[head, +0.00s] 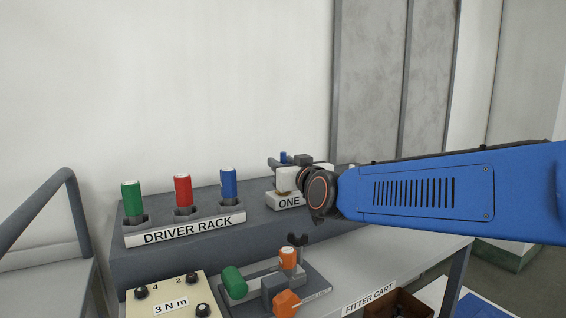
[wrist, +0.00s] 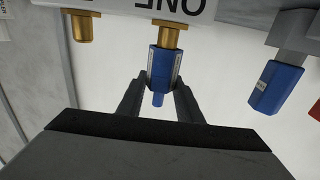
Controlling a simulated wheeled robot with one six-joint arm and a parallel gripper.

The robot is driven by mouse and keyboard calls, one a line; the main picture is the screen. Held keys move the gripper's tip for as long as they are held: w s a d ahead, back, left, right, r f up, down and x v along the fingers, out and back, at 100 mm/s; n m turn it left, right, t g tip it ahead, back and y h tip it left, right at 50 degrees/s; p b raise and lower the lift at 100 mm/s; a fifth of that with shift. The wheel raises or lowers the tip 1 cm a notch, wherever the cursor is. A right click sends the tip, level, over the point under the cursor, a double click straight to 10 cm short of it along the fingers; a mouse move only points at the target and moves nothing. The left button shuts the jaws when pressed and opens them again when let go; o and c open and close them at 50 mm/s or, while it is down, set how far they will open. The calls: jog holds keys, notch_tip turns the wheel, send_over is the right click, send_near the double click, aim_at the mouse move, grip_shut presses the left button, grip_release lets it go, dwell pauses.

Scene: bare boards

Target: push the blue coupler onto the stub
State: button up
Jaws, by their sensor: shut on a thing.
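In the wrist view, my gripper (wrist: 160,92) is shut on the blue coupler (wrist: 163,66), one finger on each side of it. The coupler lies in line with a brass stub (wrist: 172,37) on the white block marked ONE (wrist: 190,8). Its mouth meets the stub's end; I cannot tell how far it is on. In the head view, a small blue end of the coupler (head: 283,157) shows above the ONE block (head: 285,201), by my gripper (head: 288,162). My wrist hides much of that block.
A second brass stub (wrist: 85,27) is beside the first. The driver rack (head: 185,231) holds green, red and blue drivers (head: 229,184) left of the ONE block.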

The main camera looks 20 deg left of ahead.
jog(key=shift+f, duration=0.95)
jog(key=o, duration=1.2)
jog(key=shift+f, duration=0.1)
jog(key=v, duration=1.7)
jog(key=shift+s+d, duration=0.1)
jog(key=shift+d, duration=0.1)
